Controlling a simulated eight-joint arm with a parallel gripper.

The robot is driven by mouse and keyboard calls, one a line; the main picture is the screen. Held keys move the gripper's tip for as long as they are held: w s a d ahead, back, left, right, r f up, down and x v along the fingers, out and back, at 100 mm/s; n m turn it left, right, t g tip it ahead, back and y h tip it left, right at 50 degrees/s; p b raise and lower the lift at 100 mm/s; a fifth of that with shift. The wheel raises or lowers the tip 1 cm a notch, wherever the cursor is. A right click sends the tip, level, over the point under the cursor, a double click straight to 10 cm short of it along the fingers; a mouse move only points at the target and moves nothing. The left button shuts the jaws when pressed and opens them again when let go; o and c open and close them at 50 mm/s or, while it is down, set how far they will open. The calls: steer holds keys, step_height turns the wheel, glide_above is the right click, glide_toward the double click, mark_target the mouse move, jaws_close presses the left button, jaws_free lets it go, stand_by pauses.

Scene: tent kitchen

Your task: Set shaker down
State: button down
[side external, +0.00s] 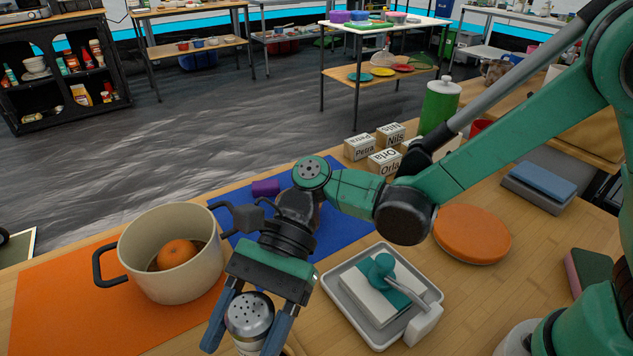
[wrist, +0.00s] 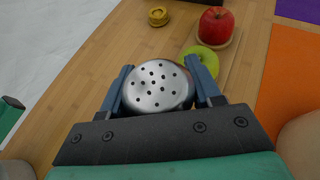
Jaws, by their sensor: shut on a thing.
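The shaker (side external: 249,318) has a silver perforated top and is held between the two blue fingers of my gripper (side external: 245,325), which is shut on it. In the wrist view the shaker's top (wrist: 157,84) faces the camera between the fingertips of my gripper (wrist: 160,88). The shaker's lower body is mostly hidden, and I cannot tell whether its base touches the wooden table (wrist: 110,55). In the side view my gripper is at the front edge of the picture, right of the pot.
A cream pot (side external: 172,262) with an orange (side external: 177,254) inside stands on an orange mat (side external: 50,305). A grey tray (side external: 340,283) lies to the right. In the wrist view a green apple (wrist: 203,60), a red apple (wrist: 215,26) and a small brass-coloured item (wrist: 158,16) are beyond the shaker.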

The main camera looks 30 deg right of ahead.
steer(key=shift+f, duration=3.3)
steer(key=shift+c, duration=0.9)
jaws_free()
steer(key=shift+f, duration=0.15)
